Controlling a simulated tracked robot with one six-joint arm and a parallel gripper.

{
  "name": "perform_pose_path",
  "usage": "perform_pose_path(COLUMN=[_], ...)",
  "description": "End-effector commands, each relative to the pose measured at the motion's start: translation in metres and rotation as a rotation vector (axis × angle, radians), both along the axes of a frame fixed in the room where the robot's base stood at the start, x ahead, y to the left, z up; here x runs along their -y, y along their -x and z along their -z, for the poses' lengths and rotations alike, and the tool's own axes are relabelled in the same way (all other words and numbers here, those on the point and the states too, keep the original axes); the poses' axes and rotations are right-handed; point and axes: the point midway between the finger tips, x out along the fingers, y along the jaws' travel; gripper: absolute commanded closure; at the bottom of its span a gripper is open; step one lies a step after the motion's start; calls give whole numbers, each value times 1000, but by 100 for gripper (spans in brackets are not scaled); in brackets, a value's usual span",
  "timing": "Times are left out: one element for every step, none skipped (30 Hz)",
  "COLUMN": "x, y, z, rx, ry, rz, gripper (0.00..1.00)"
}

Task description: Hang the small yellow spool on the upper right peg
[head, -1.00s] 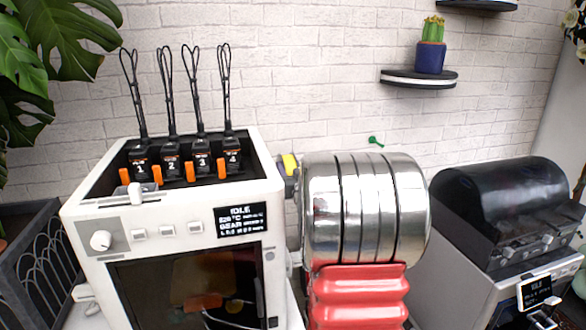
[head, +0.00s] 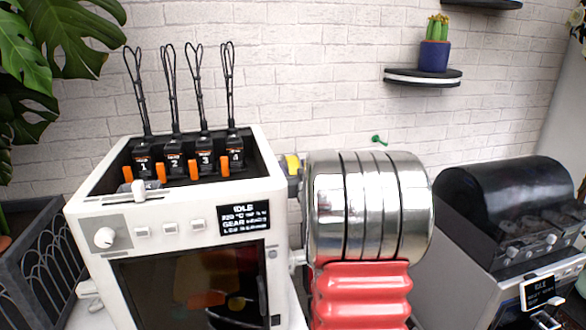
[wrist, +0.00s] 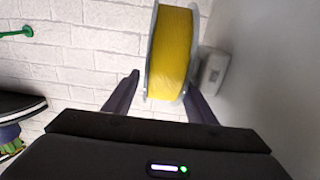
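The small yellow spool (wrist: 170,52) has pale flanges and fills the upper middle of the wrist view. My gripper (wrist: 163,80) has its fingers on either side of the spool's near end. A narrow gap shows at the left finger; the right finger is very close to the flange, and I cannot tell if it touches. In the head view only a bit of the yellow spool (head: 293,163) shows between the printer and my arm. A green peg (head: 379,140) sticks out of the brick wall, bare; it also shows in the wrist view (wrist: 18,32). No other peg is in view.
A white printer (head: 180,220) with several black numbered modules stands close left of my arm. A wall shelf (head: 422,77) holds a cactus in a blue pot (head: 434,55), above and right of the peg. A black-lidded machine (head: 505,210) stands at right. The wall around the peg is clear.

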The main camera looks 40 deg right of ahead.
Motion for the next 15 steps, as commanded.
perform_pose_path(x=[-2,-2,-3,-3,-3,-3,-4,-4,-5,-5,-6,-7,-8,-9,-11], y=[-1,-1,-2,-2,-2,-2,-1,-1,0,1,3,5,8,10,14], z=[1,1,1,1,2,2,2,2,3,2,2,1,1,1,1], rx=[-1,-2,-2,-2,-4,-4,-4,-5,-5,-4,-4,-4,-3,-3,-3], ry=[0,1,1,1,0,0,0,-1,-1,0,0,0,1,1,1], rz=[-5,-5,-6,-6,-6,-7,-7,-7,-7,-7,-7,-6,-6,-6,-6], gripper=[43,43,43,43,43,43,43,43,43,43,43,43,43,43,43])
